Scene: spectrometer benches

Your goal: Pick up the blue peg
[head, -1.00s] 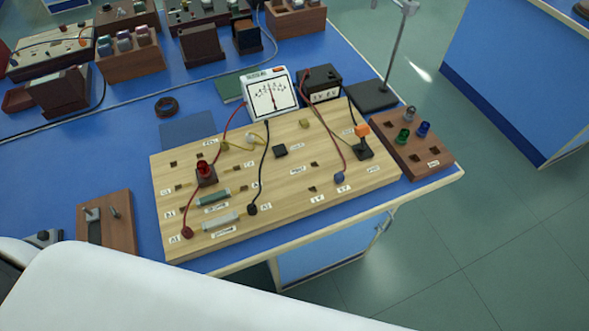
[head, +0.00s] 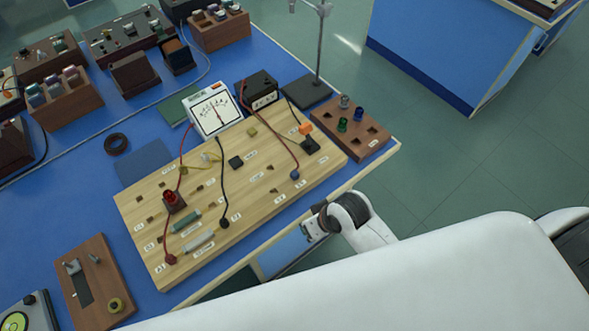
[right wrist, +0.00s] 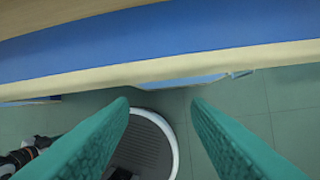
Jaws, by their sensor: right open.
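The blue peg (head: 359,127) stands in a dark brown wooden rack (head: 378,143) at the bench's right corner. In the head view my right wrist shows just off the front edge, left of and nearer than the rack. The blue peg is not in the wrist view. My left gripper is out of view.
A wooden circuit board (head: 200,209) with wires and a blue plug (head: 295,174) fills the bench beside the rack. A meter (head: 213,110), black box (head: 257,91) and lamp stand (head: 306,95) are behind. Open floor lies right of the bench.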

